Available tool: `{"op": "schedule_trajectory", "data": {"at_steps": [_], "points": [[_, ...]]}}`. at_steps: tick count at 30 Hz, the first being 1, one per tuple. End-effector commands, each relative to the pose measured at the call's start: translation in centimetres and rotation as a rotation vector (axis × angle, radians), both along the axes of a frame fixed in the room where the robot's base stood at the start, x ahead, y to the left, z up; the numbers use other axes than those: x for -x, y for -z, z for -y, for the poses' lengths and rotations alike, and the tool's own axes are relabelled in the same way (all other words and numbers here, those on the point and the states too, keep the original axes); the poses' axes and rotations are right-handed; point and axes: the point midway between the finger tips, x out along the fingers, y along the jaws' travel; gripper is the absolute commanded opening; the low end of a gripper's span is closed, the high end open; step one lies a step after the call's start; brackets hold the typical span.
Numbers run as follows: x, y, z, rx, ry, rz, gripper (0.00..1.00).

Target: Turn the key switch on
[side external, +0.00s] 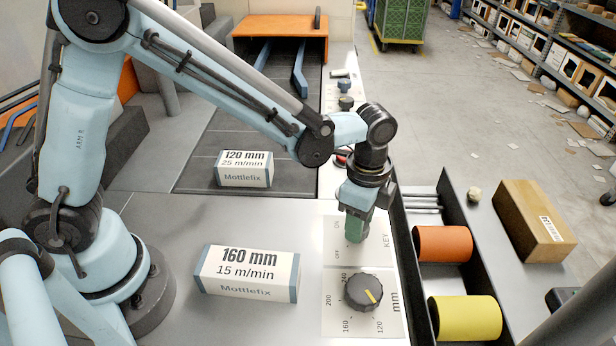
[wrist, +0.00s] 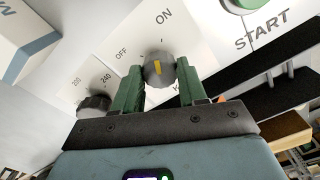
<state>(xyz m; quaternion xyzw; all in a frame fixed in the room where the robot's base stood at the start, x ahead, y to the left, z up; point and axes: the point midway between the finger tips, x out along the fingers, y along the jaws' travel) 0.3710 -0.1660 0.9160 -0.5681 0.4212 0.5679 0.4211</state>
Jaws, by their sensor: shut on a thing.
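The key switch (wrist: 160,70) is a round grey knob with a yellow mark, seen in the wrist view between the two green fingers of my gripper (side external: 355,232). The fingers are shut on it from both sides. The yellow mark stands nearly upright in that picture, on the side towards the ON label (wrist: 163,15); the OFF label (wrist: 121,54) lies to its upper left. I cannot tell whether the mark lines up exactly with ON. In the side view, the fingers hide the knob on the white KEY plate (side external: 372,246).
A black dial (side external: 363,291) marked in mm sits just in front of the key plate. The 160 mm box (side external: 248,272) and 120 mm box (side external: 244,169) lie to the left. A rack with orange (side external: 443,243) and yellow (side external: 464,318) rolls stands right.

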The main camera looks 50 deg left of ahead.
Motion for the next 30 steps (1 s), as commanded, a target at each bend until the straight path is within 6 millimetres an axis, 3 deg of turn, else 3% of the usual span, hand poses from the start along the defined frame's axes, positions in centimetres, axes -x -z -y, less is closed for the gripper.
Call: {"op": "schedule_trajectory", "data": {"at_steps": [13, 30], "points": [[0.03, 0.07, -0.05, -0.001, 0.261, 0.000, 0.11], [0.01, 0.06, -0.05, -0.001, 0.312, 0.000, 0.11]]}}
